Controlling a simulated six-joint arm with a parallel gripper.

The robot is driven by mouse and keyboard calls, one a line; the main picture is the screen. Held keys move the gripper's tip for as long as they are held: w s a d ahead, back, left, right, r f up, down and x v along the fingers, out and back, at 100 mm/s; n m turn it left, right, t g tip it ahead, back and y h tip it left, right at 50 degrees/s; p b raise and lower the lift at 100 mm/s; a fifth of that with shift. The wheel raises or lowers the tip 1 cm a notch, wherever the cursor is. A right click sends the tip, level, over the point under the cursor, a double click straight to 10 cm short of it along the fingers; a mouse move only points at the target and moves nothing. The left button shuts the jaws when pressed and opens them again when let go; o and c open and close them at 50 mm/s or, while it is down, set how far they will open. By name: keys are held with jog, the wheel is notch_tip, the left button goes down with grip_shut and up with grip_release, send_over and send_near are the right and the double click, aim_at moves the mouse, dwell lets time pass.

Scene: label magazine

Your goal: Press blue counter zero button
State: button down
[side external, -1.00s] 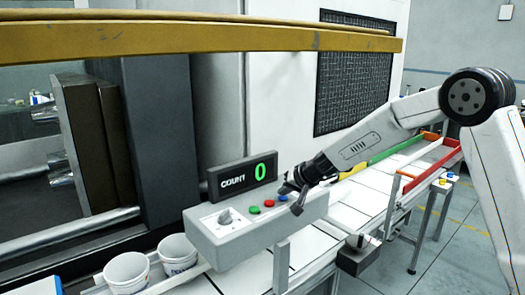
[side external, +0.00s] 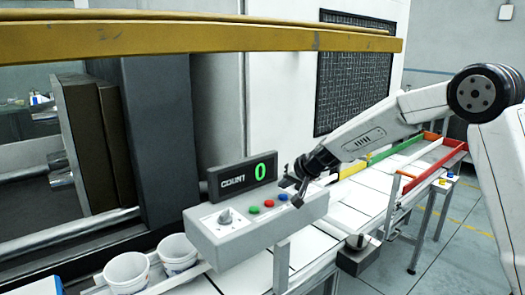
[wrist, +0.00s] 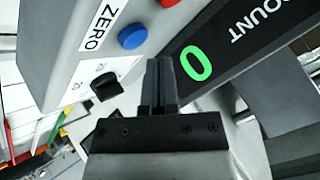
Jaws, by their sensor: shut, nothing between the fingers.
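The blue button (side external: 283,197) is a round cap on the top of a grey control box (side external: 232,243), at the right end of a row of buttons. In the wrist view, the blue button (wrist: 132,37) is beside a white "ZERO" label (wrist: 97,25). The counter display (side external: 240,178) reads a green 0. My gripper (side external: 288,181) is shut and empty, just above and beside the blue button. In the wrist view, my closed fingertips (wrist: 160,64) appear apart from the button.
A red button (side external: 268,205) and a green button (side external: 253,210) lie left of the blue one. A knob (side external: 225,216) is farther left. White cups (side external: 127,272) stand at the lower left. The display rises close behind the buttons.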

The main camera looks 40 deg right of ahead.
aim_at(285, 197)
jog(key=shift+r, duration=2.25)
jog(key=s+a+f+n+g, duration=0.2)
jog(key=s+f, duration=0.3)
jog(key=s, duration=0.4)
jog(key=s+a+f+n+g, duration=0.2)
jog(key=s+f+n, duration=0.1)
jog(key=s, duration=0.6)
jog(key=s+a+f+n+g+h, duration=0.1)
jog(key=s+a+f+n+g, duration=0.1)
jog(key=s+f, duration=0.4)
jog(key=s, duration=0.4)
jog(key=shift+f+n+g, duration=0.3)
jog(key=shift+f+n, duration=0.05)
jog(key=shift+n, duration=0.05)
